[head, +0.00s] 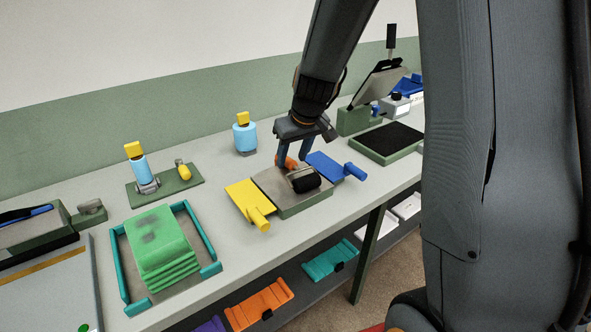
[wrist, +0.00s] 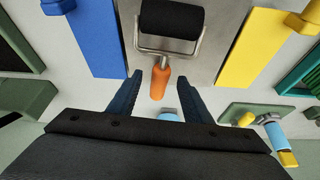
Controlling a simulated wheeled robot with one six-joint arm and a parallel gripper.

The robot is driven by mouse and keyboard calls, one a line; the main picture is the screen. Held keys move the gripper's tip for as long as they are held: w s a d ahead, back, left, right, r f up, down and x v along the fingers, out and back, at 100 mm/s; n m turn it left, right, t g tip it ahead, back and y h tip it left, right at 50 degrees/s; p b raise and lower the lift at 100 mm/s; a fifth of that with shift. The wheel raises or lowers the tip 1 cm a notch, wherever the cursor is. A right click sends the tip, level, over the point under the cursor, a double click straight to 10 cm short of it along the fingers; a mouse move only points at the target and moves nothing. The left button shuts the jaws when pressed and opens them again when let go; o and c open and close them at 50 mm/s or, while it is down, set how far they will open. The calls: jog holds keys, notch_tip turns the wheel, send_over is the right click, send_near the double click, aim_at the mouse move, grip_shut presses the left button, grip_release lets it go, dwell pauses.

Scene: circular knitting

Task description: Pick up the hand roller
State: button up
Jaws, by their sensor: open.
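The hand roller has a black cylinder (head: 306,181), a metal frame and an orange handle (head: 285,161). It lies on a grey-topped stand (head: 292,207) in the middle of the table. In the wrist view the black cylinder (wrist: 171,20) is at the top and the orange handle (wrist: 159,82) points down toward my gripper. My gripper (head: 293,158) is open just over the handle, pointing down. In the wrist view its fingertips (wrist: 162,76) appear on either side of the handle, with gaps on both sides. Whether they are down at the handle's height I cannot tell.
A yellow flat-bladed tool (head: 248,200) lies left of the stand, a blue one (head: 325,166) right of it. A light-blue bottle (head: 245,138) stands behind. A teal-edged tray (head: 123,272) with folded green cloth is at left; a dark-topped green pad (head: 388,142) is at right.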

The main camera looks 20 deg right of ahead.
jog(key=shift+x, duration=0.8)
grip_shut()
